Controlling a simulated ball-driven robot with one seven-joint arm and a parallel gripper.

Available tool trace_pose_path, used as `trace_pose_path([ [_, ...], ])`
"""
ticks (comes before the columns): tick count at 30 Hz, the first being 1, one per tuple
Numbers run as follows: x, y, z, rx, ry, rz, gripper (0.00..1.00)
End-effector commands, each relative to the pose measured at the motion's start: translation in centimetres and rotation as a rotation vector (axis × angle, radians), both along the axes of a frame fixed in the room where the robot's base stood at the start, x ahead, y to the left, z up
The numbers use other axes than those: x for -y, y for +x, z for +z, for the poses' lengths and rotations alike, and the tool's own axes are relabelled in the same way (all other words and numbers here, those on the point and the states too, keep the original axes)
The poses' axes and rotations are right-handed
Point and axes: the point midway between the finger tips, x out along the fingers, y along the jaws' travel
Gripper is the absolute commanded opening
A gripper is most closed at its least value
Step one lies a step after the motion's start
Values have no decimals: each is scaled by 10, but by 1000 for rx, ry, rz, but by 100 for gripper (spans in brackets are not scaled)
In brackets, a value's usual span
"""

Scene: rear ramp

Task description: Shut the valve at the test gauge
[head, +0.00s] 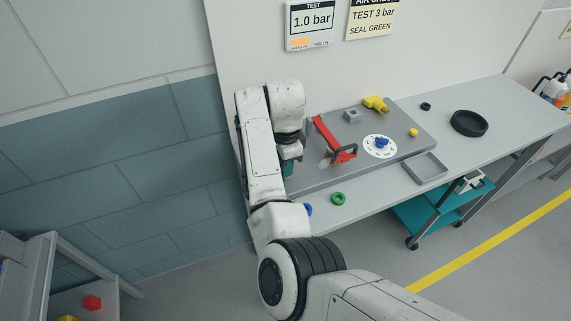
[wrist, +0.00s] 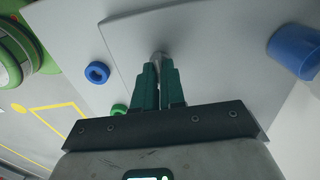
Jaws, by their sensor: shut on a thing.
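The test gauge (head: 311,22) on the wall panel reads 1.0 bar, with an orange patch below the number. My gripper (head: 289,168) is at the left end of the bench, partly hidden by my arm in the head view. In the wrist view my gripper (wrist: 160,72) has its green fingers shut on a small grey metal piece (wrist: 158,56). I cannot tell whether this piece is the valve's handle. On the grey plate (head: 300,182) are a red lever (head: 331,138) and a blue knob (head: 381,142) on a white dial, both right of my gripper.
A yellow fitting (head: 376,103), a grey block (head: 352,116) and a yellow knob (head: 413,132) are on the plate. A green ring (head: 338,198) and a blue ring (wrist: 97,72) lie near the front edge. A grey tray (head: 425,168) and black dish (head: 469,123) stand right.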

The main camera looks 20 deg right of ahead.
Motion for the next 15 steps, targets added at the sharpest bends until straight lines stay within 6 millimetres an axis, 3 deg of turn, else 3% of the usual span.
trace_pose_path([
  [9, 0, 1, 1, 4, -1, -5, 0],
  [10, 0, 1, 1, 5, -1, -5, 11],
  [15, 0, 1, 1, 3, 0, -4, 27],
])
